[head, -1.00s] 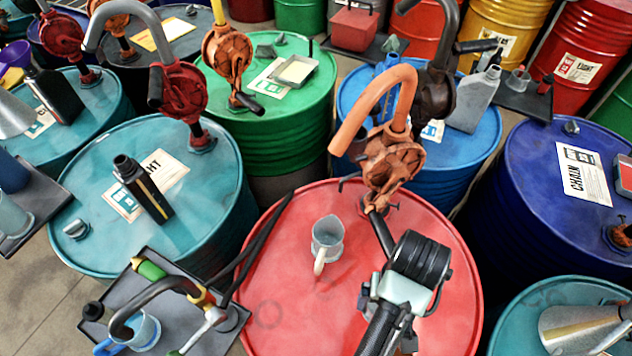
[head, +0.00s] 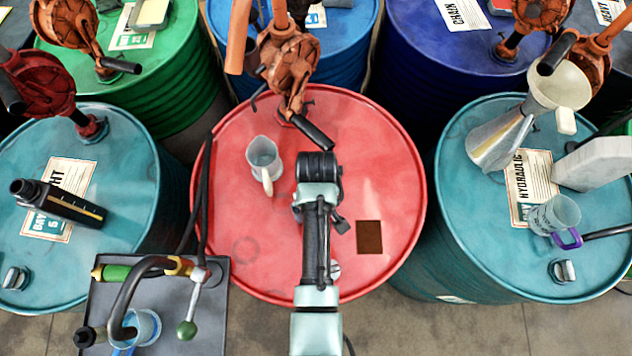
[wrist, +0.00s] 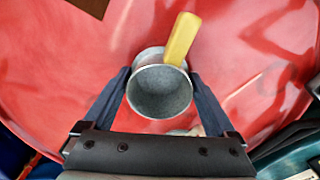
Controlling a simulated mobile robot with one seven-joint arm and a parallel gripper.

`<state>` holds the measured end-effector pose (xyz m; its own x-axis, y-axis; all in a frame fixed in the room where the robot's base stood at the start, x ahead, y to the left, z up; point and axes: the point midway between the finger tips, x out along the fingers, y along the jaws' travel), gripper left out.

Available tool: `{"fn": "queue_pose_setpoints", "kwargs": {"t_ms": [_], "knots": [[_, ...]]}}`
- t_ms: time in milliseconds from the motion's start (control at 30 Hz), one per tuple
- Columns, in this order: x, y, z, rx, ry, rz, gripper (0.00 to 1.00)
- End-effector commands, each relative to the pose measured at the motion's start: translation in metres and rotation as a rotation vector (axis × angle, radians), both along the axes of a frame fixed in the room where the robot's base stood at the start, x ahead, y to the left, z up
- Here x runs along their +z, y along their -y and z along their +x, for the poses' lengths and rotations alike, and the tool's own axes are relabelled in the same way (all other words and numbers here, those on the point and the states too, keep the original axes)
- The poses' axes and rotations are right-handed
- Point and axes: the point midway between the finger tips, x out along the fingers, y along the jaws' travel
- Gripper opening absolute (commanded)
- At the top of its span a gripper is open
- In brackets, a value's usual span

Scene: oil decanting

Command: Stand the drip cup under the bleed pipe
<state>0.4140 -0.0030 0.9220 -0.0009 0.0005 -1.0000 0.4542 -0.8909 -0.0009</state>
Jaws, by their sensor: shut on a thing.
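In the wrist view my gripper (wrist: 158,95) is shut on a grey metal cup (wrist: 160,92) with a yellow handle. The cup's mouth faces the camera, and the handle points up in that view. In the head view my arm hides the held cup and the fingers, above the red drum (head: 225,215). A curved dark pipe (head: 128,288), apparently the bleed pipe, bends down over a grey tray (head: 205,335) at lower left. A blue-handled cup (head: 145,326) stands at its end; I cannot tell if it is directly under the mouth.
A cup with a cream handle (head: 263,155) stands on the red drum, left of my arm. A pump (head: 290,65) rises at that drum's back. A lever with a green ball (head: 187,328) stands over the tray. A dark hose (head: 204,190) rises between tray and drum.

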Motion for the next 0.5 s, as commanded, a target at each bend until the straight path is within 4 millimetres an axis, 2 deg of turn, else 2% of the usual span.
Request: {"fn": "queue_pose_setpoints", "kwargs": {"t_ms": [400,433,500], "knots": [[-0.006,-0.0001,0.0005,0.0,0.001,0.0,0.3],[-0.005,0.0,0.0004,0.0,0.001,0.0,0.97],[-0.0047,0.0,0.0004,0.0,0.001,0.0,1.0]]}}
